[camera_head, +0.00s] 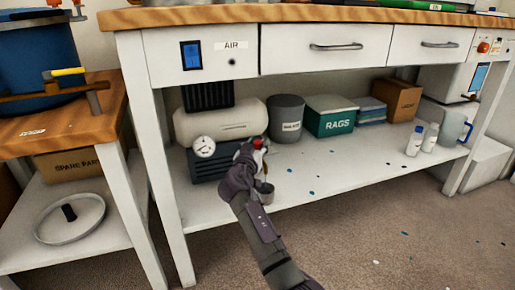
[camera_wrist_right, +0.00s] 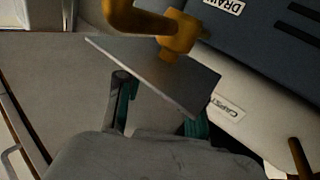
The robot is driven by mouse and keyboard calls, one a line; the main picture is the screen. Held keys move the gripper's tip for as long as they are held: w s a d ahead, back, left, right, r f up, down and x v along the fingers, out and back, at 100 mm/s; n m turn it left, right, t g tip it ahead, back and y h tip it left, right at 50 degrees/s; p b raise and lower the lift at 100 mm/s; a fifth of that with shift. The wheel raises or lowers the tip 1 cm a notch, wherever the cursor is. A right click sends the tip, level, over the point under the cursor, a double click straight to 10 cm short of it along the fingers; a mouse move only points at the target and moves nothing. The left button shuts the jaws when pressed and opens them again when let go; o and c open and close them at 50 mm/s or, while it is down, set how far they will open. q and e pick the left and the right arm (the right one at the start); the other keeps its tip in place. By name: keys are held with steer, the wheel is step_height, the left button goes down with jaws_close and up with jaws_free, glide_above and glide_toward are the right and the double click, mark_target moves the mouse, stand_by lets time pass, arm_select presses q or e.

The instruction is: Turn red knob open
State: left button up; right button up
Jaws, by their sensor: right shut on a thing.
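A small red part, which I take for the red knob (camera_head: 258,142), shows at the fingertips of my right gripper (camera_head: 250,152) in the head view, in front of the compressor's tank. The right gripper is shut on it. In the right wrist view, the fingers of my gripper (camera_wrist_right: 160,108) stand at both sides of a flat grey plate (camera_wrist_right: 165,75), and no red shows there. A brass fitting (camera_wrist_right: 182,32) is right behind the plate, and a "DRAIN" label (camera_wrist_right: 225,5) is near it. The knob's turn angle cannot be read. My left gripper is out of view.
The compressor's cream tank (camera_head: 220,118) and pressure gauge (camera_head: 204,146) are beside my gripper. A grey bin (camera_head: 287,120) and green rags box (camera_head: 330,120) stand to the right. The workbench top (camera_head: 300,15) is overhead.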

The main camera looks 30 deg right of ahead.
steer(key=o, duration=1.1)
steer(key=shift+o, duration=0.2)
steer(key=v, duration=1.2)
